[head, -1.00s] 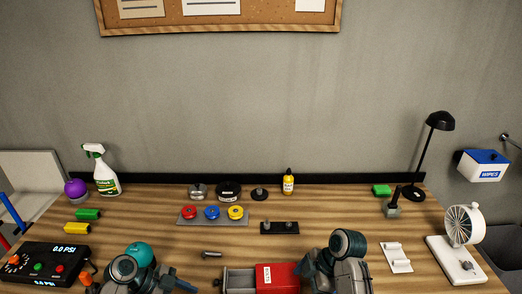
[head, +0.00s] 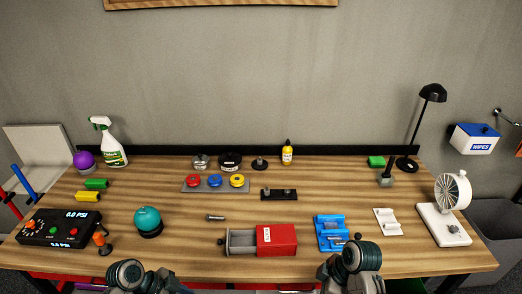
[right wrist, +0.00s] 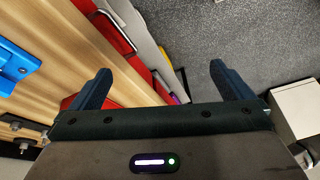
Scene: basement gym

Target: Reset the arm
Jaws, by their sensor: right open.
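My right arm comes in at the bottom of the head view, right of centre, below the table's front edge. Its gripper (right wrist: 158,88) shows in the right wrist view with its two dark fingers wide apart and nothing between them. Below the fingers are the table's front side and the grey floor. My left arm shows at the bottom of the head view, left of centre, but its fingers are out of the picture.
On the wooden table (head: 330,268) are a red box with a grey tray (head: 277,240), a blue holder (head: 331,232), a teal ball (head: 148,220), a black pressure console (head: 58,228) and a white fan (head: 452,192). A black lamp (head: 432,93) stands at the back right.

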